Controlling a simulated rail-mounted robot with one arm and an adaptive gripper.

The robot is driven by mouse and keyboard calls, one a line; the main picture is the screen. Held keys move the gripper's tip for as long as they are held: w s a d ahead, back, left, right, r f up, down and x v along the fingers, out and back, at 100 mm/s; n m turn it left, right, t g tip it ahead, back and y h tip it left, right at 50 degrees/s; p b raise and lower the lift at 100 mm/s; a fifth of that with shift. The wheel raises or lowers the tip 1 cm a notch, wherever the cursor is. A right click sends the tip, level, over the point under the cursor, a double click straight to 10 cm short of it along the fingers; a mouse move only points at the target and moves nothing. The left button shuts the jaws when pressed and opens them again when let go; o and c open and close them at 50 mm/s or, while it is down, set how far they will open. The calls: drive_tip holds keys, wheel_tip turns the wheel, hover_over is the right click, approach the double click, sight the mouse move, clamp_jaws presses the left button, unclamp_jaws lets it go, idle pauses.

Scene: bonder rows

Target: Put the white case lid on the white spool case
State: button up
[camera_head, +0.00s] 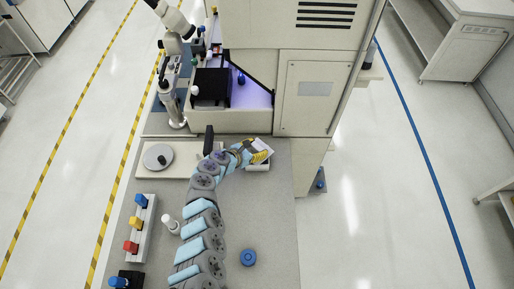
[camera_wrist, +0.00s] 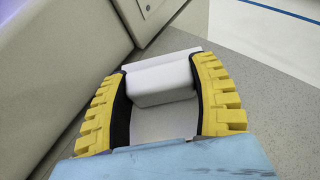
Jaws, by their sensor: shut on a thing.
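The white case lid (camera_wrist: 160,80) is a flat plate with a raised block on it. My gripper (camera_wrist: 160,88) has its two yellow, black-lined fingers shut on the block, one on each side. In the head view my gripper (camera_head: 260,155) is at the far right of the bench, by the cabinet, and the pale lid (camera_head: 264,145) shows at its fingers. A white edge, which looks like the white spool case (camera_head: 258,167), shows just below my gripper. Most of it is hidden, and I cannot tell whether the lid touches it.
A white board (camera_head: 135,170) with a grey disc (camera_head: 158,155) lies left of my arm. A rack with coloured knobs (camera_head: 140,228), a white bottle (camera_head: 170,224) and a blue round item (camera_head: 248,257) stand nearer. The cabinet (camera_head: 308,95) rises behind my gripper.

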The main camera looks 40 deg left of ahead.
drive_tip(key=shift+f, duration=0.15)
idle(0.4)
drive_tip(key=shift+f+b, duration=0.65)
drive_tip(key=shift+f, duration=0.05)
drive_tip(key=shift+f, duration=0.1)
idle(0.6)
drive_tip(key=o, duration=1.3)
drive_tip(key=shift+s, duration=0.1)
